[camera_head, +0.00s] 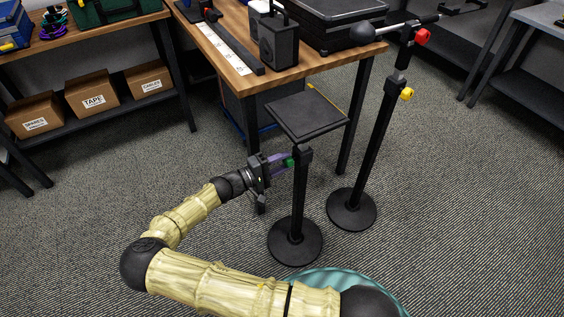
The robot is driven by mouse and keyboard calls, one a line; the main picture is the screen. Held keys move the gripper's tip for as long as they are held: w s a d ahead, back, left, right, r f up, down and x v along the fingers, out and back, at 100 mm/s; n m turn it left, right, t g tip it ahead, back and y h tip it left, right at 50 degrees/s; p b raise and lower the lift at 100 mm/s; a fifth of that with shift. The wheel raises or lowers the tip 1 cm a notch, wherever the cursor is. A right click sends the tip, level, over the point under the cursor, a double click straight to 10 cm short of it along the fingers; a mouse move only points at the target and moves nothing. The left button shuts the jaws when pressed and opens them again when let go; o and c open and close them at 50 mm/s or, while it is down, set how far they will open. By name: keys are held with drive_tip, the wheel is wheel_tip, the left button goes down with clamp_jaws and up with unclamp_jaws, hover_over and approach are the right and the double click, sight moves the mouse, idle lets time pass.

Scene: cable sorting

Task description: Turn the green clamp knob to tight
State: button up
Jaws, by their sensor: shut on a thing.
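The green clamp knob (288,162) sits on the left side of a black stand (298,205) with a flat square top plate (307,114) and a round base. My gripper (283,163) reaches it from the left at knob height. Its purple fingers are shut on the green knob and hide part of it. The knob's turn angle is too small to make out.
A wooden table (268,80) with a black box and cases stands behind the stand. To the right is a taller black stand (372,150) with red and yellow knobs. A shelf (95,110) with cardboard boxes is at left. Carpet (440,230) is clear at front right.

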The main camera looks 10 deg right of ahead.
drive_tip(key=shift+f+m, duration=0.1)
drive_tip(key=shift+m, duration=1.5)
drive_tip(key=o, duration=1)
drive_tip(key=shift+a, duration=0.1)
drive_tip(key=p+v, duration=0.1)
drive_tip(key=v, duration=1.6)
drive_tip(key=shift+s+a, duration=0.1)
